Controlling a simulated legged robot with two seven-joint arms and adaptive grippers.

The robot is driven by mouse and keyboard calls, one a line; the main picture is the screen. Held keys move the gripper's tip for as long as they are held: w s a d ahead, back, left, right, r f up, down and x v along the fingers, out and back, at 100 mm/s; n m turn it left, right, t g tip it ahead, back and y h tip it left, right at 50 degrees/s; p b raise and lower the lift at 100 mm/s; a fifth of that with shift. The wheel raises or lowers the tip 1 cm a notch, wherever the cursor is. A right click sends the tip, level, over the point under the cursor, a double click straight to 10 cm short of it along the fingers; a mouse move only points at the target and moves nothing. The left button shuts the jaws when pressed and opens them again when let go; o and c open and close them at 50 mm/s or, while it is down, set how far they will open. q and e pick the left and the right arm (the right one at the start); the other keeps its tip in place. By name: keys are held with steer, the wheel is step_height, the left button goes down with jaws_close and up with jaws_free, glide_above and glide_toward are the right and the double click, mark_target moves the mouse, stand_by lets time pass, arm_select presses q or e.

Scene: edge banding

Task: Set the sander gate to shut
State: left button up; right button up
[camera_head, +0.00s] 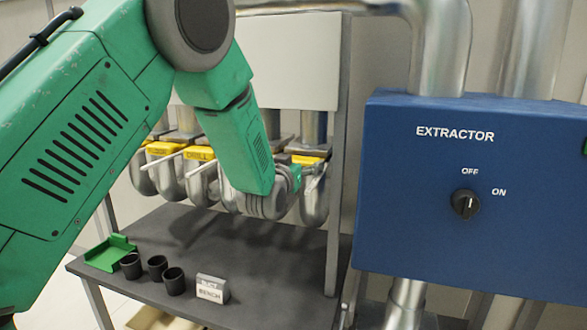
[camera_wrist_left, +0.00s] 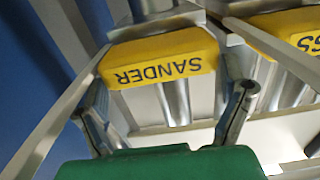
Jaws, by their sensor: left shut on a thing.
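The sander gate is a yellow block marked SANDER (camera_wrist_left: 160,62) on a metal duct, upside down in the left wrist view. In the head view a yellow gate (camera_head: 308,160) at the right end of the row sits right by my left gripper (camera_head: 298,180), which is largely hidden behind my wrist. In the left wrist view the two fingers of my left gripper (camera_wrist_left: 170,105) stand on either side of the yellow block, shut on it. The gate's exact slide position cannot be told. My right gripper is in neither view.
Next to it is another yellow gate ending in SS (camera_wrist_left: 300,35); a DRILL gate (camera_head: 200,153) is further left. The dark bench (camera_head: 270,255) holds a green tray (camera_head: 110,253), black cups (camera_head: 157,267) and a label block (camera_head: 212,288). A blue EXTRACTOR box (camera_head: 430,230) stands right.

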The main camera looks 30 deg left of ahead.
arm_select(q)
steer(key=shift+w+r, duration=0.25)
steer(key=shift+r, duration=0.15)
steer(key=o, duration=1.4)
steer(key=shift+o, duration=0.2)
steer(key=shift+w+a+f, duration=0.15)
steer(key=shift+w+f, duration=0.35)
steer(key=shift+w, duration=0.25)
steer(key=shift+s+a, duration=0.1)
steer(key=shift+s, duration=0.2)
steer(key=v, duration=1.1)
steer(key=shift+s, duration=0.25)
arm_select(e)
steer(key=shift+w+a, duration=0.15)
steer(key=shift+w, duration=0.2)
arm_select(q)
steer(key=shift+f, duration=0.1)
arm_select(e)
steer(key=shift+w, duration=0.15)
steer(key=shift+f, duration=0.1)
